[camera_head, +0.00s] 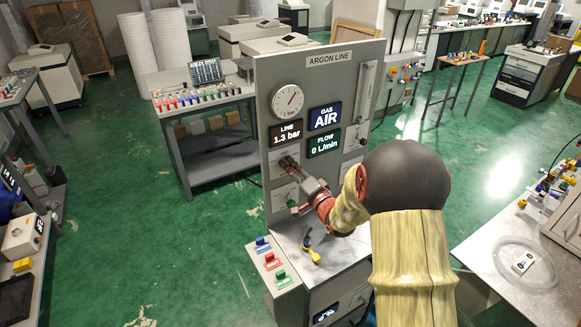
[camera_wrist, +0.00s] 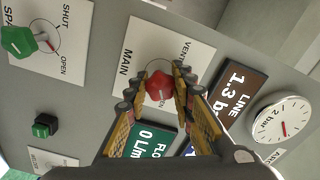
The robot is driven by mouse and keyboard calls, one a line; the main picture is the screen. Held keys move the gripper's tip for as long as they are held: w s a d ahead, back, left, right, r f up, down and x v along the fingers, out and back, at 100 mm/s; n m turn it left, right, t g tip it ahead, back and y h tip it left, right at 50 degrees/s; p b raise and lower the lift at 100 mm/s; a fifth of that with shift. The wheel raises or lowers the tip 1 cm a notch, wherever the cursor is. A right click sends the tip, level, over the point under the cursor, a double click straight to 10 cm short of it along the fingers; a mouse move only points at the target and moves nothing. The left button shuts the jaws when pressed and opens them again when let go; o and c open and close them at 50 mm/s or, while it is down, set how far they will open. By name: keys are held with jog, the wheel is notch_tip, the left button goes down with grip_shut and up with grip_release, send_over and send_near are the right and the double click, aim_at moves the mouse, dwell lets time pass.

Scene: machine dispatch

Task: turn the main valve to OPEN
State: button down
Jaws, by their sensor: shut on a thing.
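The main valve is a red knob (camera_wrist: 160,86) on a white plate (camera_wrist: 136,52) marked MAIN, with VENT and OPEN printed around it. My gripper (camera_wrist: 157,84) is shut on this knob, one finger on each side. In the head view my gripper (camera_head: 292,166) reaches the left part of the grey ARGON LINE panel (camera_head: 330,78) and largely hides the knob. The knob's pointer direction is hard to tell. The screens read LINE 1.3 bar (camera_head: 286,132), GAS AIR (camera_head: 324,116) and FLOW 0 L/min (camera_head: 324,144).
A green knob (camera_wrist: 18,40) marked SHUT and OPEN is on another plate beside the main valve. A round gauge (camera_head: 287,99) is above. A yellow-handled item (camera_head: 311,250) lies on the bench below, beside blue, red and green blocks (camera_head: 272,261).

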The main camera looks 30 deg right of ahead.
jog(key=shift+f, duration=0.1)
dwell(0.3)
jog(key=c, duration=1.5)
grip_release()
jog(key=shift+c, duration=0.2)
jog(key=shift+o, duration=0.3)
jog(key=s, duration=1.2)
jog(key=shift+d, duration=0.2)
